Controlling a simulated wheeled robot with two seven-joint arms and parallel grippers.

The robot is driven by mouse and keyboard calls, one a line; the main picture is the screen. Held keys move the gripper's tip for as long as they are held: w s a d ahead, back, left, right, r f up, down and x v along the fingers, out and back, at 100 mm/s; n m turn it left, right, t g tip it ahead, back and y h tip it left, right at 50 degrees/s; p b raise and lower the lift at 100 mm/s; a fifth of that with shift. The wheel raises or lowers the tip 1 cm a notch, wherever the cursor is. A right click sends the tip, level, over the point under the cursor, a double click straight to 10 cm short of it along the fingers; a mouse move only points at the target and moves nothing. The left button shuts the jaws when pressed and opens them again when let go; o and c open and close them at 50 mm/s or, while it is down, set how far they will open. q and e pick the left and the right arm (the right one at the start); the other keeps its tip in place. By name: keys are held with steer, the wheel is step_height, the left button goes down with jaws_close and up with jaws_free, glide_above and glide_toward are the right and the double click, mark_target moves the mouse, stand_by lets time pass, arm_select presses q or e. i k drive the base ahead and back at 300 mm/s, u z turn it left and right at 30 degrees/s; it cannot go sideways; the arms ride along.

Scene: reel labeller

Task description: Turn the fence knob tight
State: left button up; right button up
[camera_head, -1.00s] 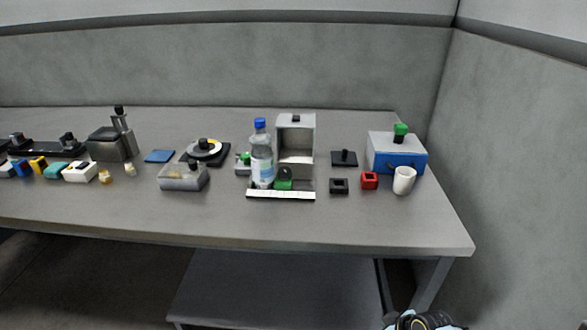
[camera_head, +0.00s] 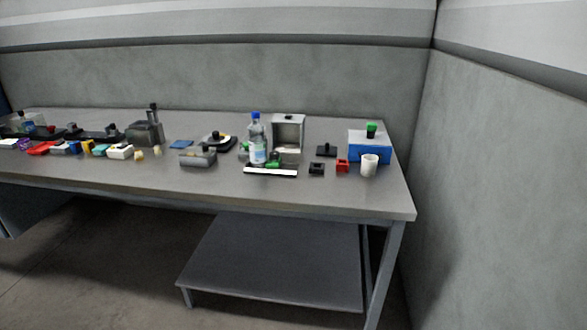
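Another small green-topped part (camera_head: 244,149) shows left of the bottle. I cannot tell which of these is the fence knob, or whether it is tight. Neither of my grippers is in view.
A blue box (camera_head: 376,153) with a green knob (camera_head: 371,130) stands at the right, a white cup (camera_head: 369,166) before it. Red (camera_head: 342,165) and black (camera_head: 316,169) blocks lie left. The table (camera_head: 240,195) is clear along its front edge. A lower shelf (camera_head: 275,262) is below.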

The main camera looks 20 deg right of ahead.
mark_target(274, 155)
steer(key=z, duration=1.35)
steer(key=i, duration=0.9)
steer(key=u, duration=0.75)
steer(key=i, duration=0.65)
steer(key=u, duration=0.7)
